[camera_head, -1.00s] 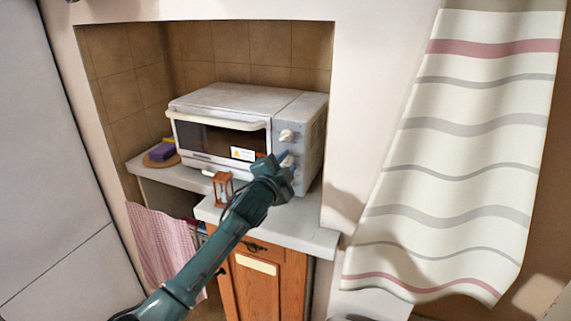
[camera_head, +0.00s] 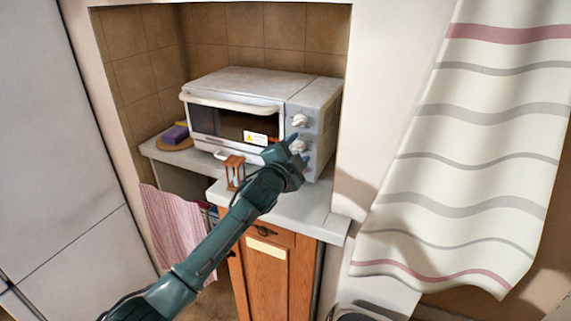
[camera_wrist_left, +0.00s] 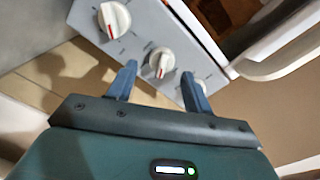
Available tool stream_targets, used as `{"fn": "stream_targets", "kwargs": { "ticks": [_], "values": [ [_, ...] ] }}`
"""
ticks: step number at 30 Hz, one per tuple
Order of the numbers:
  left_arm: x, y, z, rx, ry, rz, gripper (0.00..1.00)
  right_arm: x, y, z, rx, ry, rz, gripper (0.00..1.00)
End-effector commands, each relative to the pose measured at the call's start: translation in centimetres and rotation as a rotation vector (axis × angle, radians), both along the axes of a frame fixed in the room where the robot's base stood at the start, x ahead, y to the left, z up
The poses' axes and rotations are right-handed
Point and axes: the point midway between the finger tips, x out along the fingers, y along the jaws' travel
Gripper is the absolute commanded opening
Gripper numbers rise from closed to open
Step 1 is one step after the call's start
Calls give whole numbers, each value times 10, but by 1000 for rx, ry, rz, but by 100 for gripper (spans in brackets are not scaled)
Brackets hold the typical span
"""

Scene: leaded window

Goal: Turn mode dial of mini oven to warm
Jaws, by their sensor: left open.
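The white mini oven (camera_head: 235,82) stands on a counter in a tiled niche, its control panel at the right of its front. The upper dial (camera_head: 299,120) shows above my left gripper (camera_head: 298,149), whose open fingers are at the middle dial. In the left wrist view, the panel appears turned over. The middle white dial (camera_wrist_left: 161,62), with a red mark, lies between the open fingertips (camera_wrist_left: 158,72); contact cannot be told. Another dial (camera_wrist_left: 114,19) is clear of the fingers, and a third (camera_wrist_left: 203,85) is partly behind the right finger. Dial lettering is too small to read. My right gripper is out of view.
A wooden hourglass (camera_head: 235,172) stands on the counter (camera_head: 310,210) close to my left arm. A purple sponge (camera_head: 175,134) is at the left. The oven door handle (camera_wrist_left: 280,62) is to the right of the fingers in the wrist view. A striped curtain (camera_head: 470,150) hangs at the right.

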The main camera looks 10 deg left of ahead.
Motion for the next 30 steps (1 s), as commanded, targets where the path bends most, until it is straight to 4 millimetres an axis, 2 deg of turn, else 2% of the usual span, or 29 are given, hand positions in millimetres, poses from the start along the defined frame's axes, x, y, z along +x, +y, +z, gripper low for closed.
{"fn": "stream_targets", "kwargs": {
  "ticks": [12, 18, 23, 30],
  "values": [
    [-76, 15, -1, 1, 0, -1, 51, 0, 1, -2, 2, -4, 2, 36],
    [-107, 21, -1, 0, 1, 0, 51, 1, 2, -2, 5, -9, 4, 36],
    [-119, 23, 0, 1, 1, -1, 51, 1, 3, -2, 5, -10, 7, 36],
    [-121, 24, 0, 1, 1, 0, 51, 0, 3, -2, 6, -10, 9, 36]
  ]
}}
